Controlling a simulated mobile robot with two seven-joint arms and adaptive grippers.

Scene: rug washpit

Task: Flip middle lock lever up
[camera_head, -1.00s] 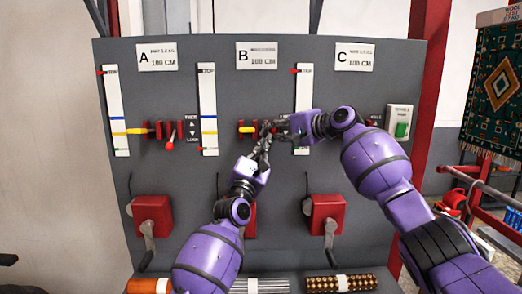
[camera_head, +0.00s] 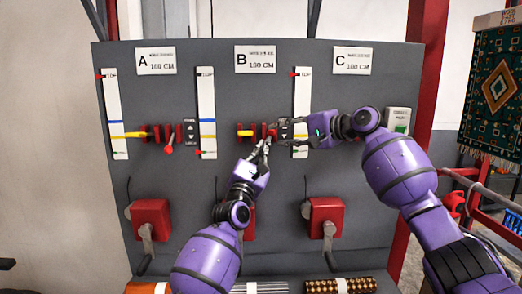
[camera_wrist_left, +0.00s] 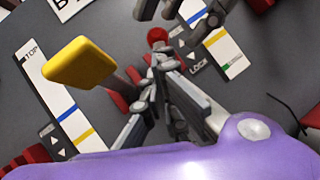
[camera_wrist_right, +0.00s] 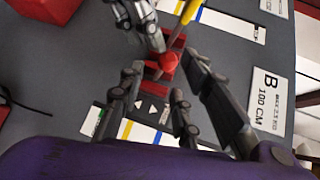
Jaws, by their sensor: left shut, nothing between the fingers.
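The middle station's lock lever is on panel B. Its red round knob (camera_wrist_left: 157,36) shows just beyond the left fingertips in the left wrist view, and the knob (camera_wrist_right: 169,64) also shows in the right wrist view. Its exact tilt is hard to tell. My left gripper (camera_head: 265,143) is shut and empty, its tips just below the lever; I cannot tell whether they touch it. My right gripper (camera_head: 311,133) is open and empty to the right of the lever, in front of the lock label and the B-C gap.
Beside the lever is a yellow handle (camera_head: 245,133). Station A's red-knobbed lever (camera_head: 169,150) hangs down at the left. Red crank boxes (camera_head: 151,214) (camera_head: 326,211) sit lower on the grey panel. Rolled rugs (camera_head: 340,285) lie along the bottom. A green button (camera_head: 400,128) is at the right.

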